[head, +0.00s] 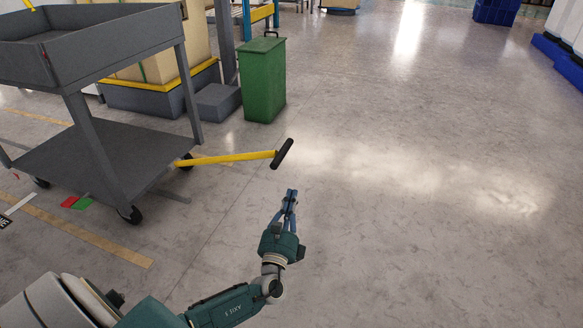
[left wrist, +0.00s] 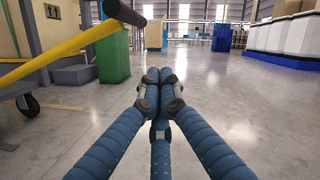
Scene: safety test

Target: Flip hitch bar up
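The yellow hitch bar (head: 232,158) sticks out to the right from the low end of the grey cart (head: 145,152) and ends in a black cross handle (head: 283,153). In the left wrist view the yellow bar (left wrist: 62,52) crosses the upper left, with its black handle (left wrist: 125,13) at the top. My left gripper (head: 291,194) is just in front of the handle and apart from it in the picture. Its blue fingers (left wrist: 160,74) are together with nothing visible between them. My right gripper is in neither view.
A green bin (head: 264,82) stands behind the bar, beside a grey step block (head: 218,103). The cart has black wheels (head: 130,215) on the floor. Open grey floor (head: 430,210) lies to the right. Blue crates (head: 497,11) are far back.

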